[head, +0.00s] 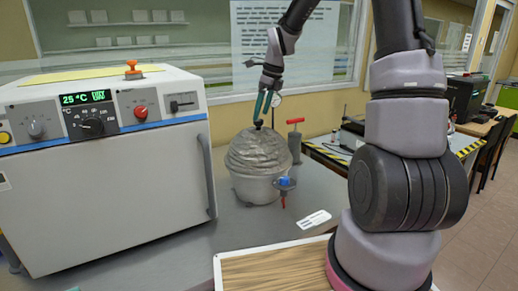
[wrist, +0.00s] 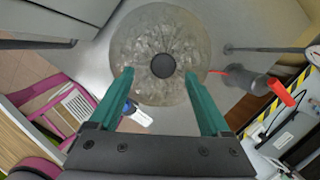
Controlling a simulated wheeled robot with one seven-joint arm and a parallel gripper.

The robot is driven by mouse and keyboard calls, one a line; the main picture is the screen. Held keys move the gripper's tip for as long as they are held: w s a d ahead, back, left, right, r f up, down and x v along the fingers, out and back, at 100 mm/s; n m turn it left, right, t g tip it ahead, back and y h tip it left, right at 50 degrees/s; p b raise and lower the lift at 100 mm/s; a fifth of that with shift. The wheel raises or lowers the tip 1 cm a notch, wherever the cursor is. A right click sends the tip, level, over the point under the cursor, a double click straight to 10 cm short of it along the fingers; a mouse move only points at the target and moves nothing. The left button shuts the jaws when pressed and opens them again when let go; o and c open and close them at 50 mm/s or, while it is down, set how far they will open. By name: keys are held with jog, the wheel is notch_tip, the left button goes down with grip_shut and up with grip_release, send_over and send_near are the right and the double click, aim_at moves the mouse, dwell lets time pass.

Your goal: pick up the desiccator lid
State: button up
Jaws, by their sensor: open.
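The desiccator lid (head: 258,152) is a grey, rough-looking dome with a dark knob (head: 258,124) on top. It sits on the pale round desiccator body (head: 256,190) on the grey bench. My gripper (head: 263,106) points down just above the lid, its green fingers close to the knob. In the wrist view the lid (wrist: 160,28) is seen from above, with its dark round knob (wrist: 163,65) between the two open fingertips (wrist: 160,76). Nothing is held. I cannot tell whether the fingertips reach down to the knob's height.
A white oven (head: 105,165) with a control panel stands at the left. A blue-and-red valve (head: 285,184) sticks out at the desiccator's right front. A red-handled tool (head: 295,138) stands behind it.

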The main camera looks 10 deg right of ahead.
aim_at(259, 123)
jog(key=x, duration=0.5)
jog(key=shift+w, duration=0.2)
jog(key=c, duration=1.2)
grip_shut()
jog(key=shift+s+f, duration=0.15)
